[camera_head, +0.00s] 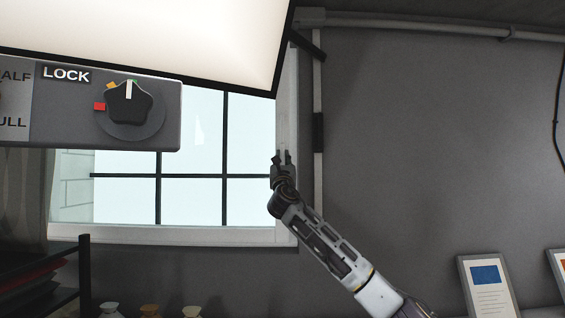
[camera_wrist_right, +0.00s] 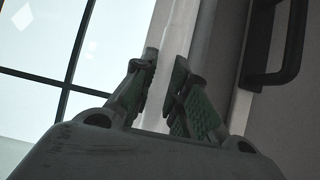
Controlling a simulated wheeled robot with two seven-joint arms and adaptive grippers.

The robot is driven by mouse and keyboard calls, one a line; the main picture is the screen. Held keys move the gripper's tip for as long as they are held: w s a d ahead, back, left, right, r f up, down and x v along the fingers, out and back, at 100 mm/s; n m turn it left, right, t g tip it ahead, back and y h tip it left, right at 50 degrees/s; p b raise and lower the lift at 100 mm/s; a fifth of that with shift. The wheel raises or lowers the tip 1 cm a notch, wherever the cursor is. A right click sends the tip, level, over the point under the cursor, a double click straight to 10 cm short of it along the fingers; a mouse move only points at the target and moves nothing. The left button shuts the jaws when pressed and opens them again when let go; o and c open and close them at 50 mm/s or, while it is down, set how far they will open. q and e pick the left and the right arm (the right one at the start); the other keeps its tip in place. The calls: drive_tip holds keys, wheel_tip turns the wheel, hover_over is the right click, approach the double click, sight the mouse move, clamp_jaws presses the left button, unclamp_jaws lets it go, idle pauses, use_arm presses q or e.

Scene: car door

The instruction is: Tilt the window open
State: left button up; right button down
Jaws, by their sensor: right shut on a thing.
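The window (camera_head: 192,200) has pale panes, dark bars and a white frame. My right gripper (camera_head: 284,155) is at the right side of this frame. In the right wrist view, its two fingers (camera_wrist_right: 165,75) are on either side of a pale upright frame edge (camera_wrist_right: 174,35) and closed on it. The exact contact is hard to see. The window's dark bars (camera_wrist_right: 78,50) are left of the fingers. My left gripper is in neither view.
A grey panel marked LOCK (camera_head: 66,74), with a black knob (camera_head: 130,104), covers the window's upper left. A dark handle-like bar (camera_wrist_right: 292,40) is right of the fingers. A bright panel (camera_head: 150,35) hangs above. Picture frames (camera_head: 487,287) stand lower right.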

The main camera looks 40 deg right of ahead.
drive_tip(key=shift+s+a+r, duration=0.2)
drive_tip(key=shift+s+a, duration=0.2)
drive_tip(key=shift+s, duration=0.2)
drive_tip(key=shift+s+a+r, duration=0.2)
drive_tip(key=shift+s+a, duration=0.2)
drive_tip(key=shift+s, duration=0.2)
drive_tip(key=c, duration=1.7)
unclamp_jaws()
drive_tip(key=o, duration=0.5)
drive_tip(key=shift+s+a+r, duration=0.1)
drive_tip(key=shift+s+a, duration=0.2)
drive_tip(key=shift+a, duration=0.05)
drive_tip(key=shift+o, duration=0.8)
drive_tip(key=shift+w+d+f, duration=0.3)
drive_tip(key=shift+w+f, duration=0.05)
drive_tip(key=shift+w, duration=0.1)
drive_tip(key=shift+s+a, duration=0.1)
drive_tip(key=shift+s, duration=0.05)
drive_tip(key=shift+a+r, duration=0.1)
drive_tip(key=shift+s, duration=0.15)
